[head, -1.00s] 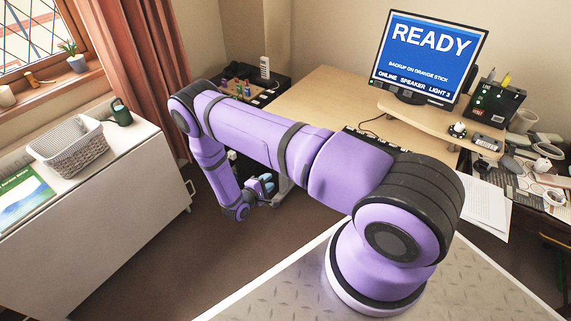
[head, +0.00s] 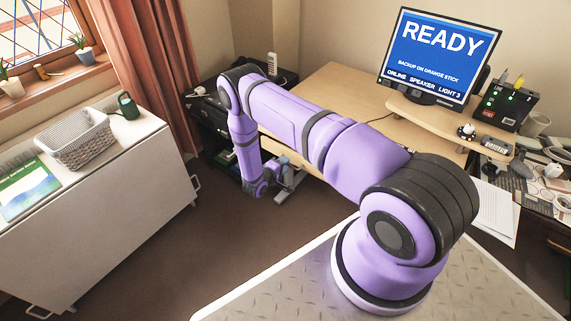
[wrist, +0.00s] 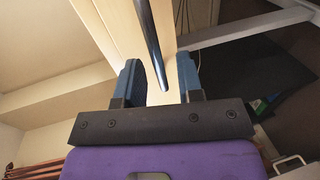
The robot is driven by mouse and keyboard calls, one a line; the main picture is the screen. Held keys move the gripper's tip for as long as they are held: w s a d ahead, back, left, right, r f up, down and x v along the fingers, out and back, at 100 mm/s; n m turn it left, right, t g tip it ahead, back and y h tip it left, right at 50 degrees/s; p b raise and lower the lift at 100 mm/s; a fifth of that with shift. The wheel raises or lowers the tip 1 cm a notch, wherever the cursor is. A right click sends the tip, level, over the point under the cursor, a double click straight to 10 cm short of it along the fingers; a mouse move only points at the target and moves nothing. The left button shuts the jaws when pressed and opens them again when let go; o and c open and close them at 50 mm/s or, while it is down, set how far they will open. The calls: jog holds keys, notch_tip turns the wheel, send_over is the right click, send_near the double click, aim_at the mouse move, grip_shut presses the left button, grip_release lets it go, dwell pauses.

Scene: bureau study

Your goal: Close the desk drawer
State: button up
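The wooden desk (head: 335,88) stands at the centre back in the head view. My gripper (wrist: 160,78) is open in the wrist view, with its two blue-grey fingers apart. A light wooden panel (wrist: 125,22) and a dark bar (wrist: 150,45) show beyond and between the fingers. I cannot tell whether the panel is the drawer front or whether the fingers touch the bar. In the head view my gripper is low by the desk's left front, and its fingers are too small to read. My arm hides part of the desk's left end, and the drawer's opening is not clear.
A black cabinet (head: 213,112) stands left of the desk. A white sideboard (head: 110,210) with a basket (head: 75,140) and a green watering can (head: 128,106) is on the left. A monitor (head: 437,55) stands on the desk. Dark carpet (head: 215,240) lies open between sideboard and desk.

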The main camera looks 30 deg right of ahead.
aim_at(291, 158)
jog(key=shift+w+d+f, duration=0.15)
jog(key=shift+w+d, duration=0.1)
jog(key=shift+d, duration=0.4)
grip_shut()
jog(key=shift+r+x, duration=0.2)
jog(key=shift+x, duration=0.75)
jog(key=shift+r+x, duration=0.2)
jog(key=shift+x, duration=0.7)
grip_release()
jog(key=shift+d, duration=0.15)
jog(key=v, duration=1)
jog(key=shift+a, duration=0.35)
jog(key=shift+s+r, duration=0.1)
